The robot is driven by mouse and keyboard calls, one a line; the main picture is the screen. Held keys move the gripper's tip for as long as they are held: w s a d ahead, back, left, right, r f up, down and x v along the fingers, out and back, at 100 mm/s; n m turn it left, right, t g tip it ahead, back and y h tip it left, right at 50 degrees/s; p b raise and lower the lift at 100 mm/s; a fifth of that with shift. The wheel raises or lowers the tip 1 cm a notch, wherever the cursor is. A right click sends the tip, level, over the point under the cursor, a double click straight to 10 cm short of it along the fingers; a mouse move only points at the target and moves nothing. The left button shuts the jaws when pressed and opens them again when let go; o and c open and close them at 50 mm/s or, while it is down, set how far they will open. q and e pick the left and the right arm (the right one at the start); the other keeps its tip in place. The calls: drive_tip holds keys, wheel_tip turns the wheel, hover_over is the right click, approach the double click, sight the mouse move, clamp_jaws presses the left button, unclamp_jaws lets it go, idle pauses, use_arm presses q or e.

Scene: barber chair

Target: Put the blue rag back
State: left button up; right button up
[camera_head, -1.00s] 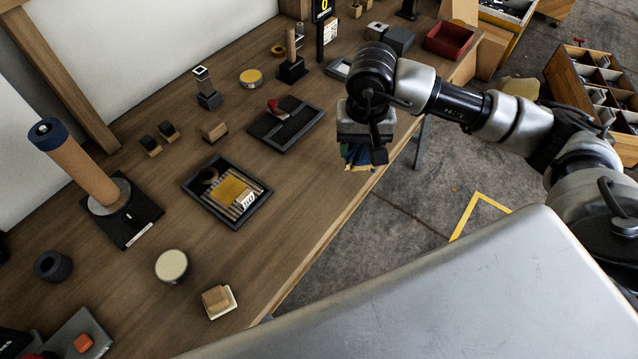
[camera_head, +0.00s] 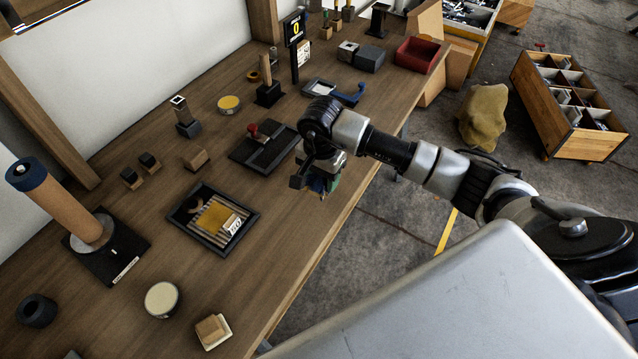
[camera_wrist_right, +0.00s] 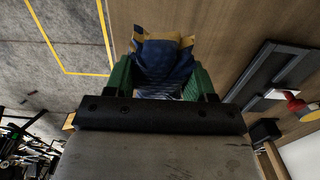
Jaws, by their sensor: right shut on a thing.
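The blue rag (camera_wrist_right: 165,62), dark blue with yellow edges, is bunched between the green fingers of my right gripper (camera_wrist_right: 160,82) in the right wrist view. The gripper is shut on it. In the head view, my right gripper (camera_head: 322,184) points down near the front edge of the workbench, to the right of the dark tray with the red-handled tool. Only a small bit of the rag shows there, mostly hidden by the gripper. My left gripper is not in view.
The wooden workbench (camera_head: 272,262) carries a dark tray (camera_head: 250,157), a framed slatted tray (camera_head: 184,218), a blue item (camera_head: 350,96) by a grey tray, and a red bin (camera_head: 418,53). A tan sack (camera_head: 484,115) and a wooden crate (camera_head: 540,105) stand on the floor.

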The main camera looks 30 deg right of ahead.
sight(319, 189)
drive_tip(key=shift+a+f, duration=0.2)
drive_tip(key=shift+a, duration=0.05)
wheel_tip(319, 189, down, 3)
drive_tip(key=shift+f+p, duration=0.15)
drive_tip(key=shift+p, duration=0.35)
drive_tip(key=shift+f, duration=0.3)
drive_tip(key=shift+f, duration=0.2)
drive_tip(key=o, duration=1)
drive_tip(key=shift+r, duration=0.15)
